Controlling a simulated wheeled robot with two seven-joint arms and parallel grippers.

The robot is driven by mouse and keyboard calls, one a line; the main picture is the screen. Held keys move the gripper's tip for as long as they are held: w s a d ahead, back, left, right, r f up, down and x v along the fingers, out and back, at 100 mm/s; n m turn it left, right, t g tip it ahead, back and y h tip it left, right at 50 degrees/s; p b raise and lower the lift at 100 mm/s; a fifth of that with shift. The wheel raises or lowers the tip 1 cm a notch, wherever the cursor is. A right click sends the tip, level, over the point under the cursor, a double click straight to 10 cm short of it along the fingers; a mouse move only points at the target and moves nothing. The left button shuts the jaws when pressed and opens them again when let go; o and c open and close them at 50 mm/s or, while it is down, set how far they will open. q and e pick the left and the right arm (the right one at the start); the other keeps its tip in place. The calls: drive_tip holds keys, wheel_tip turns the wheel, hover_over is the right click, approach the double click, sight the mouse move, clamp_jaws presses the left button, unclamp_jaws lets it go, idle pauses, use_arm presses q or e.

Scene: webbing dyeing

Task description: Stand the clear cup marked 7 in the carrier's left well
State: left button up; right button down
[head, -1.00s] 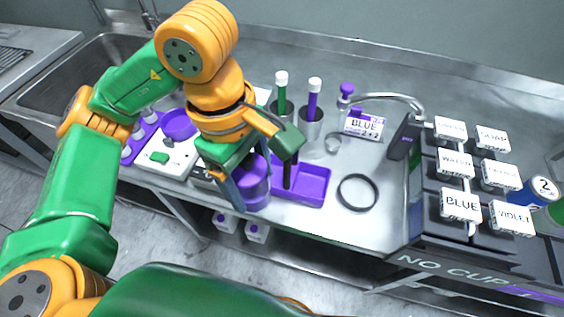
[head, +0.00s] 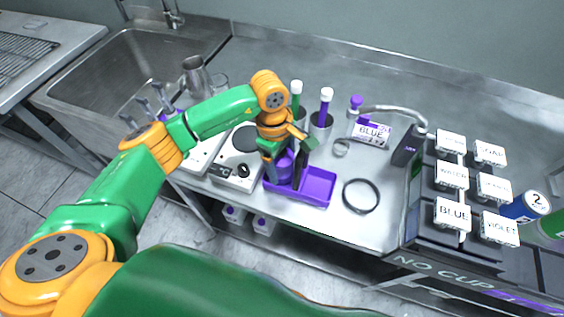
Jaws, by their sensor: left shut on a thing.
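The carrier (head: 318,186) is a purple tray with a dark upright handle, near the front edge of the steel counter. My left gripper (head: 287,151) is over its left side, shut on a purple-looking cup (head: 285,166). I take this for the clear cup with purple contents; no 7 is readable. The cup is upright at the left well, beside the handle. Fingers and handle cover part of it, and I cannot tell whether its base touches the well floor. The carrier's right well looks empty. My right gripper is not in view.
Metal holders with a green tube (head: 296,100) and a purple tube (head: 324,108) stand behind the carrier. A black ring (head: 360,196) lies to its right, and a white hotplate-like device (head: 233,172) to its left. A rack of labelled blocks (head: 453,214) stands at right.

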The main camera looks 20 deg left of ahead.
use_arm(q)
drive_tip(key=shift+s+f+b, duration=0.65)
drive_tip(key=shift+f+b, duration=0.3)
drive_tip(key=shift+f, duration=0.05)
drive_tip(key=shift+r, duration=0.1)
drive_tip(key=o, duration=1.5)
drive_tip(key=shift+o, duration=0.2)
drive_tip(key=shift+r+p, duration=0.15)
drive_tip(key=shift+p, duration=0.15)
drive_tip(key=shift+r+p, duration=0.55)
drive_tip(key=shift+p, duration=0.1)
drive_tip(key=r, duration=0.1)
drive_tip(key=w+r+b, duration=0.2)
drive_tip(key=r, duration=0.1)
drive_tip(key=shift+w+a, duration=0.25)
drive_tip(key=r, duration=0.5)
drive_tip(key=r+b, duration=0.1)
drive_tip(key=r, duration=0.1)
drive_tip(key=shift+s+a+r, duration=0.15)
drive_tip(key=shift+s+a, duration=0.25)
drive_tip(key=shift+w+r, duration=0.1)
drive_tip(key=shift+r, duration=0.1)
drive_tip(key=shift+w, duration=0.15)
